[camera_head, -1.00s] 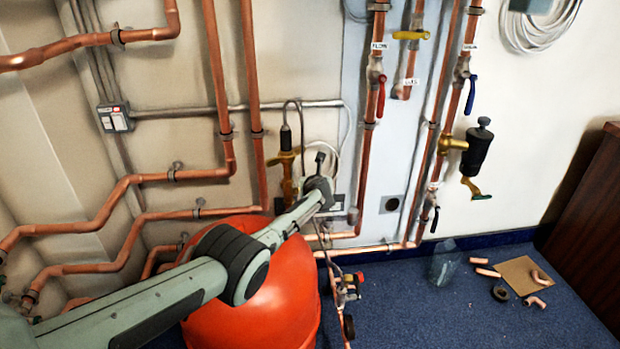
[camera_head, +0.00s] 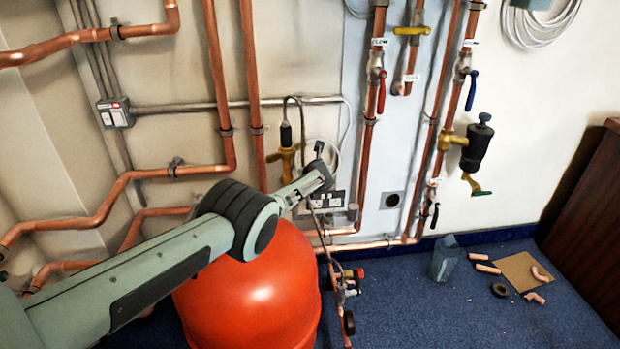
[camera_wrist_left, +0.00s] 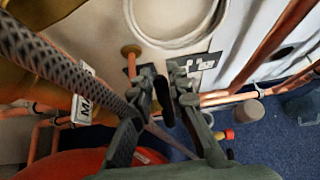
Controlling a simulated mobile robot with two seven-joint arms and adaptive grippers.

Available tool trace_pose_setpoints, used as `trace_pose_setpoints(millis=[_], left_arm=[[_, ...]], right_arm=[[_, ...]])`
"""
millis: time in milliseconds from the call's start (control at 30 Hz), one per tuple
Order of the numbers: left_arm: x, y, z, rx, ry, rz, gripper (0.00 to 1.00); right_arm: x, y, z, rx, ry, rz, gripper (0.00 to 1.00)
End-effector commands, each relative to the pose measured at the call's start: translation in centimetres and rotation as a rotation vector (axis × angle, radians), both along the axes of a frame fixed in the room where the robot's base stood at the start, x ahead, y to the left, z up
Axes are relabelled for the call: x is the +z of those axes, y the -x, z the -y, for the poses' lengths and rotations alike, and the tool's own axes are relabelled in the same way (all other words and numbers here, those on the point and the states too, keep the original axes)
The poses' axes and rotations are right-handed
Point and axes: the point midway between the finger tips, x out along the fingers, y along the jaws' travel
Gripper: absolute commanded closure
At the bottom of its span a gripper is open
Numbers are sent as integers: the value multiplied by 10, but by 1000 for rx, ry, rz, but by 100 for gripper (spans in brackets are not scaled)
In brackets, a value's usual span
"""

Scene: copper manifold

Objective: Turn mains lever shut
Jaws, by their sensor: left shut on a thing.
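My left gripper (camera_head: 319,168) is in front of the wall, just right of a brass fitting (camera_head: 287,160) on the pipework. In the left wrist view the gripper's fingers (camera_wrist_left: 168,88) are closed around a dark, narrow piece, which looks like the mains lever (camera_wrist_left: 164,98). Its ends and its joint to the valve are mostly hidden by the fingers. A white label (camera_wrist_left: 82,108) with the letters "MA" visible is on the left, beside a braided hose (camera_wrist_left: 65,62). My right gripper is in neither view.
A large orange-red vessel (camera_head: 255,290) stands below my left arm. Copper pipes with a red lever (camera_head: 381,92), a yellow lever (camera_head: 411,31) and a blue lever (camera_head: 471,91) are on the right. A socket plate (camera_head: 325,201) is below the gripper. Pipe offcuts (camera_head: 487,268) lie on the blue floor.

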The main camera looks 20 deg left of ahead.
Motion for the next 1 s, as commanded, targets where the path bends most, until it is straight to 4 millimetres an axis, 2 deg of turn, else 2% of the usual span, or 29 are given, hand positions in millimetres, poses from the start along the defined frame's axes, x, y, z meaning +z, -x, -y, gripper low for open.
trace_pose_setpoints(millis=[67,100,267,767,1000], left_arm=[[3,-2,1,-3,1,6,100],[3,-2,1,-3,1,6,81],[2,-1,1,-2,1,4,62],[1,1,2,1,0,4,62],[7,9,5,2,2,5,62]], right_arm=[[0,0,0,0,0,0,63],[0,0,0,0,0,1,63],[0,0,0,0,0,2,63],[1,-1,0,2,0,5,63],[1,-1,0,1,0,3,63]])
